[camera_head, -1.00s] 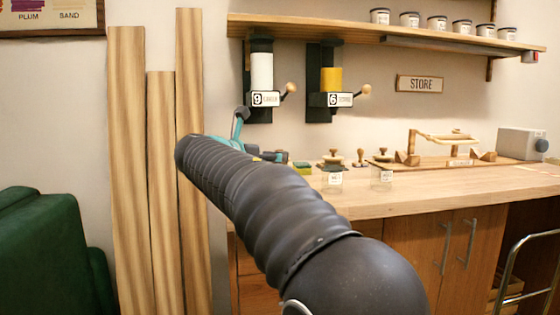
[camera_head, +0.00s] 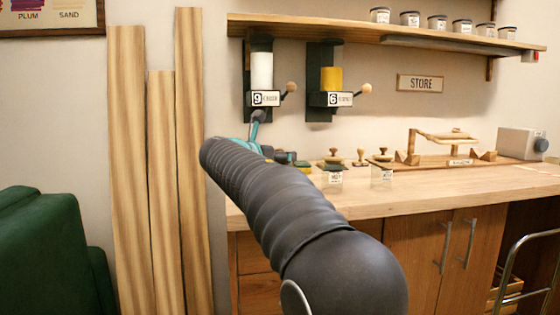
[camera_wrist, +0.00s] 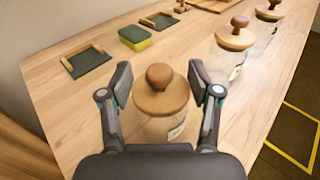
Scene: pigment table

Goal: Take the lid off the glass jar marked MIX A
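In the wrist view a glass jar (camera_wrist: 158,128) with a round wooden lid (camera_wrist: 152,100) and ball knob (camera_wrist: 159,77) stands on the bench. My gripper (camera_wrist: 160,80) is open, with one finger on each side of the lid and visible gaps. Part of a label shows at the jar's right side, but I cannot read it. A second lidded jar (camera_wrist: 222,66) and a third (camera_wrist: 264,32) stand to the right. Two lidded jars (camera_head: 332,176) (camera_head: 382,176) show in the head view; their labels are too small to read surely.
A yellow-green sponge (camera_wrist: 135,38) and a dark wood-edged pad (camera_wrist: 88,59) lie beyond the jar on the bench (camera_wrist: 50,105). Two wall dispensers with levers (camera_head: 262,72) (camera_head: 331,80) hang above the bench. The bench's right edge drops to a dark floor with yellow lines.

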